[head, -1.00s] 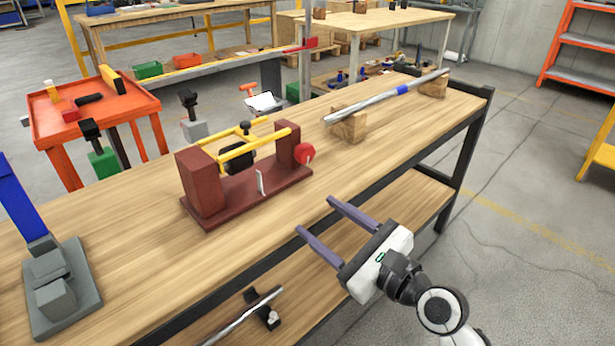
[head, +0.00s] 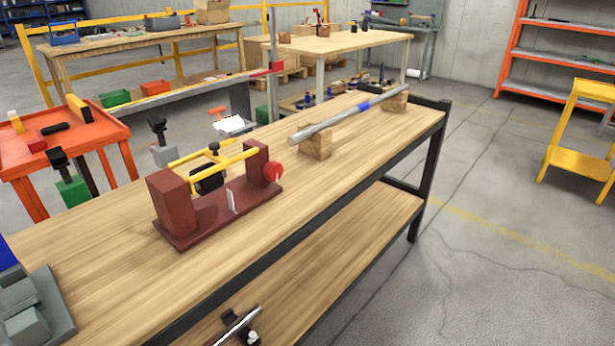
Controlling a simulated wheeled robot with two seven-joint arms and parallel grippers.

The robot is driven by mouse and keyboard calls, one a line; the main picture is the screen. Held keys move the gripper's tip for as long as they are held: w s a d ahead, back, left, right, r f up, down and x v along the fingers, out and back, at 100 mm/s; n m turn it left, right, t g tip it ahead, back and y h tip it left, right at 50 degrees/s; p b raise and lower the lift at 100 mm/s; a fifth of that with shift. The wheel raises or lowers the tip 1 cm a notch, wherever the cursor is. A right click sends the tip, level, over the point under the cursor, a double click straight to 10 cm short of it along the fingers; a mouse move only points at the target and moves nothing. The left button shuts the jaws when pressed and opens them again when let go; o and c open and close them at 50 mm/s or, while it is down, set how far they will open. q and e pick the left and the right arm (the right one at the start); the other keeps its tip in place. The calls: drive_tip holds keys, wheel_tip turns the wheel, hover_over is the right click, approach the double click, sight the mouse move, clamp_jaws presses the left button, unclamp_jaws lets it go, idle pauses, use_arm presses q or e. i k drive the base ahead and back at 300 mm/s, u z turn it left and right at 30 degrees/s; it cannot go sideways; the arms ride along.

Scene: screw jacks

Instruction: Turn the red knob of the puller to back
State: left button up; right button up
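The puller (head: 221,207) stands on the wooden workbench in the head view. It has a dark red base with two upright blocks, yellow bars between them and a dark part in the middle. Its red knob (head: 273,171) is a round disc on the outer side of the right block, facing right. A small light upright plate (head: 230,201) stands at the front edge of the base. Neither of my grippers is in view, and nothing touches the knob.
A metal bar (head: 345,118) with a blue band rests on wooden blocks farther along the workbench (head: 110,281). A grey fixture (head: 30,312) sits at the near left. An orange cart (head: 93,138) stands behind the bench. The bench top right of the knob is clear.

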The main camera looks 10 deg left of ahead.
sight(273, 170)
drive_tip(key=z, duration=0.9)
drive_tip(key=i, duration=0.4)
drive_tip(key=u, duration=1.65)
